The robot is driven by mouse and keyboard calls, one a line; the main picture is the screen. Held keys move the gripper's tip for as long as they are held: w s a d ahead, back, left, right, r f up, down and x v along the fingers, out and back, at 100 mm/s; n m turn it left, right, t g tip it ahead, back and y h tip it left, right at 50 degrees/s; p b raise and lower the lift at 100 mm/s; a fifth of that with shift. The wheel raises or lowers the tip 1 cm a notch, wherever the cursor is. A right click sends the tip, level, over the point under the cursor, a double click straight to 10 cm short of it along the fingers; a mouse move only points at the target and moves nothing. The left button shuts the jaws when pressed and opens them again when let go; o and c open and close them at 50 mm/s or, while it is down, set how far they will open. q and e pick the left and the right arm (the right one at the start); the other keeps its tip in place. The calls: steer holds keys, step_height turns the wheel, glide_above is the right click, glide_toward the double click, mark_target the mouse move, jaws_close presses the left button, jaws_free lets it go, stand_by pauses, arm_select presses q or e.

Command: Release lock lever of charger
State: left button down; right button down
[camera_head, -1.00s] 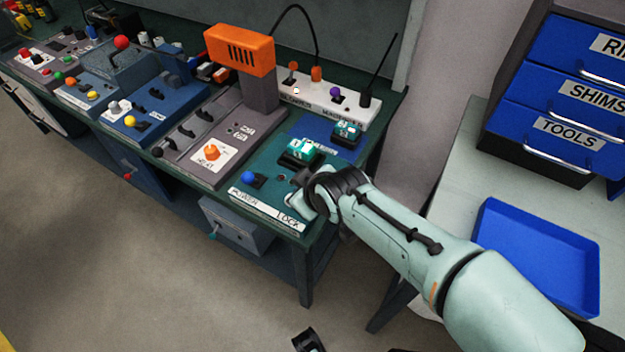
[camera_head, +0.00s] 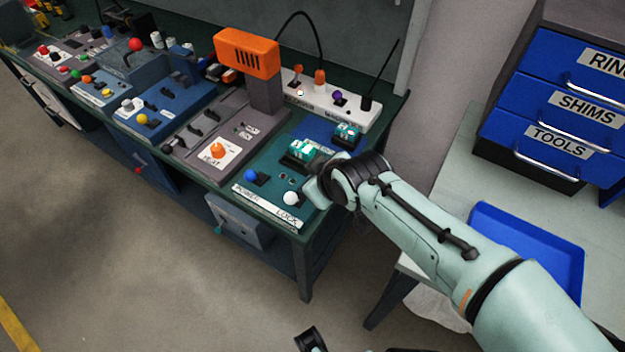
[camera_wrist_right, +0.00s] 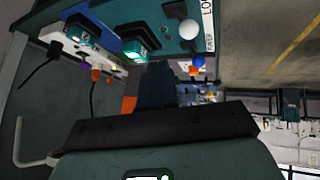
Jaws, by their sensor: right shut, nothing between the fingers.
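The charger is a teal panel (camera_head: 243,191) at the right end of the bench, with POWER and LOCK labels on its front edge. The lock lever's white ball knob (camera_head: 291,198) stands by the LOCK label; it also shows in the right wrist view (camera_wrist_right: 188,29). The blue power knob (camera_head: 250,174) is to its left. Two teal-lit battery packs (camera_head: 303,151) sit behind. My right gripper (camera_head: 317,193) is shut and empty, just right of the white knob, apparently apart from it. In the wrist view its dark fingers (camera_wrist_right: 156,84) are together. A dark part at the bottom edge may be my left gripper (camera_head: 309,341).
An orange-headed heat station (camera_head: 247,53) stands left of the charger. A white strip (camera_head: 330,97) with knobs and an antenna lies behind. A blue tray (camera_head: 530,245) and labelled drawers (camera_head: 560,105) are at right. Floor in front is clear.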

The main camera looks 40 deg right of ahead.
steer(key=s+a+r, duration=0.3)
steer(key=s+r, duration=0.1)
steer(key=s, duration=0.1)
steer(key=shift+r, duration=0.2)
steer(key=shift+s, duration=0.1)
stand_by(0.4)
